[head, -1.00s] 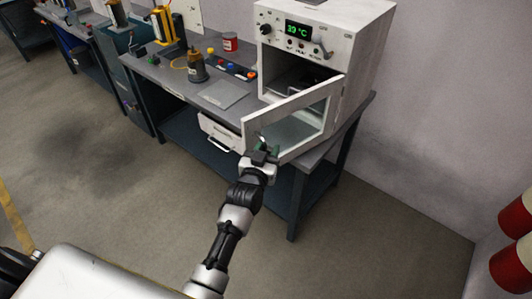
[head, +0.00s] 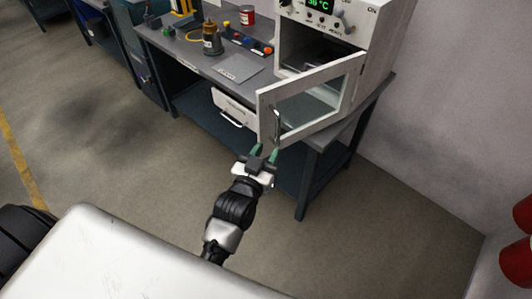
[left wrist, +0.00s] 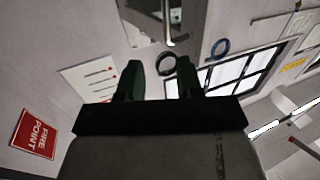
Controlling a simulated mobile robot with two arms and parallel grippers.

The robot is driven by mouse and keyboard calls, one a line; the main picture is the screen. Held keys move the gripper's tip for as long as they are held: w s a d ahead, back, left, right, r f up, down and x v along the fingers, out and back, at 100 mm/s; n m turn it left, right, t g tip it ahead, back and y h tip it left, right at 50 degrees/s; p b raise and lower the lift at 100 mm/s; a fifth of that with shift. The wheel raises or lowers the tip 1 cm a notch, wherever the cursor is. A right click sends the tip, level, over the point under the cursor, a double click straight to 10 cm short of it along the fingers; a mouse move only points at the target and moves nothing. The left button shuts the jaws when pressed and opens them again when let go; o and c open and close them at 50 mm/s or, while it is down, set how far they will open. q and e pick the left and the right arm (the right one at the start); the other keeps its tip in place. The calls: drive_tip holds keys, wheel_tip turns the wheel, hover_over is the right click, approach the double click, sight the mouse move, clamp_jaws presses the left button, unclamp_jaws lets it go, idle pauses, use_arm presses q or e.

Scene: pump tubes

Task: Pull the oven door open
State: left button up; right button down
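The white oven (head: 384,45) stands on the bench with its door (head: 319,78) swung well open; the dark cavity shows behind it. The door has a white frame, a glass pane and a metal bar handle (head: 277,124) near its free edge. My left gripper (head: 266,150) is just below and in front of the handle, open and empty, apparently clear of it. In the left wrist view its two dark fingers (left wrist: 159,78) are apart with nothing between them, and a metal bar, probably the handle (left wrist: 169,25), shows ahead. My right gripper is not in view.
The grey bench (head: 185,62) holds a brown bottle (head: 212,40), a red can (head: 247,15) and a flat grey plate (head: 238,68). A white drawer (head: 233,107) hangs under it. Open floor (head: 130,160) lies in front; red cylinders (head: 518,250) are at the right.

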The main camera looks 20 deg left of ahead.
sight(266, 138)
use_arm(q)
drive_tip(key=shift+c, duration=1)
drive_tip(key=shift+w+a+f, duration=0.1)
drive_tip(key=shift+a+f, duration=0.05)
drive_tip(key=shift+f, duration=0.25)
drive_tip(key=shift+c, duration=1.2)
drive_tip(key=w+a+f+n+g+h+b, duration=0.1)
drive_tip(key=f, duration=0.2)
drive_tip(key=a+f+n+g+h+b, duration=0.1)
drive_tip(key=a+f+n+h+b, duration=0.1)
drive_tip(key=f, duration=0.1)
drive_tip(key=w+a+f+n+g+h+b, duration=0.1)
drive_tip(key=a+f+n+g, duration=0.1)
drive_tip(key=f, duration=0.1)
drive_tip(key=shift+w+f+h+b, duration=0.3)
drive_tip(key=shift+w+b, duration=0.05)
drive_tip(key=shift+b, duration=0.05)
clamp_jaws()
drive_tip(key=a+r+n+g+h+b, duration=0.2)
drive_tip(key=a+r+n+h+b, duration=0.2)
drive_tip(key=a+h, duration=0.3)
drive_tip(key=shift+h, duration=0.5)
drive_tip(key=p+x, duration=0.1)
drive_tip(key=x, duration=0.5)
drive_tip(key=p+x, duration=0.1)
drive_tip(key=x, duration=0.2)
drive_tip(key=shift+d+r+p, duration=0.25)
drive_tip(key=shift+d+p, duration=0.05)
drive_tip(key=shift+p, duration=0.05)
drive_tip(key=shift+x, duration=0.8)
